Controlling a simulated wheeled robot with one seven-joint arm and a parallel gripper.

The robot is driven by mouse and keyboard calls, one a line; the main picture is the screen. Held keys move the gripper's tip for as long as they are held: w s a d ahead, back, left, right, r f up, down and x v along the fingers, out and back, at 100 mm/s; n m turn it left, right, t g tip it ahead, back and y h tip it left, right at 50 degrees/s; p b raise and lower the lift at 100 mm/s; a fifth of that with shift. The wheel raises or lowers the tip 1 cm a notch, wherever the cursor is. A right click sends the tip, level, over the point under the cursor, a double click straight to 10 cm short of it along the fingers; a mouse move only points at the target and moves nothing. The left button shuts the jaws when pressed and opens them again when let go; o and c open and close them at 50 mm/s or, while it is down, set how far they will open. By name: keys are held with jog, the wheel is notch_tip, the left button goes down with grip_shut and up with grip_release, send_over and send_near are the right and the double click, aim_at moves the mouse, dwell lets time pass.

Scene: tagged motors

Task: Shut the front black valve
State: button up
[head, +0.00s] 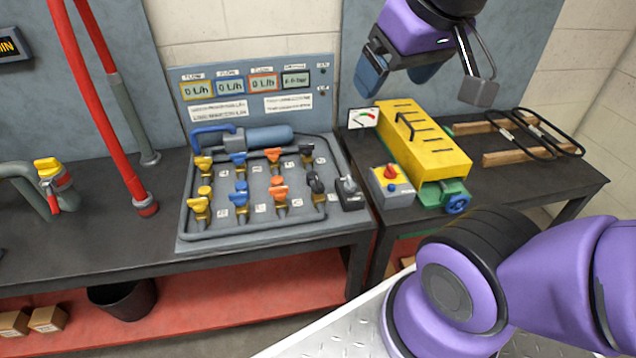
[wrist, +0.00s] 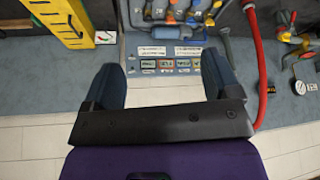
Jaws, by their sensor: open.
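The front black valve (head: 316,184) is at the right end of the front row on the grey valve board (head: 262,233). The back black valve (head: 306,152) stands just behind it. My gripper (head: 424,84) is open and empty, high above and to the right of the board, over the yellow box. In the wrist view my gripper (wrist: 164,74) has its two blue fingers spread wide, with nothing between them. The front black valve cannot be told apart in the wrist view.
Yellow, blue and orange valves fill the rest of both rows. A grey-blue cylinder (head: 262,137) lies behind them. To the right stand a small control box with a red knob (head: 391,185) and a yellow box (head: 425,140). Red hoses (head: 88,90) hang at left.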

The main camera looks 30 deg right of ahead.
jog(key=w+f+n+g, duration=0.2)
jog(key=w+f+n, duration=0.2)
jog(key=w, duration=0.6)
jog(key=n+g, duration=0.3)
jog(key=n, duration=0.7)
send_over(318, 182)
notch_tip(318, 182, down, 26)
notch_tip(318, 182, down, 11)
jog(key=shift+r, duration=0.1)
jog(key=c, duration=0.9)
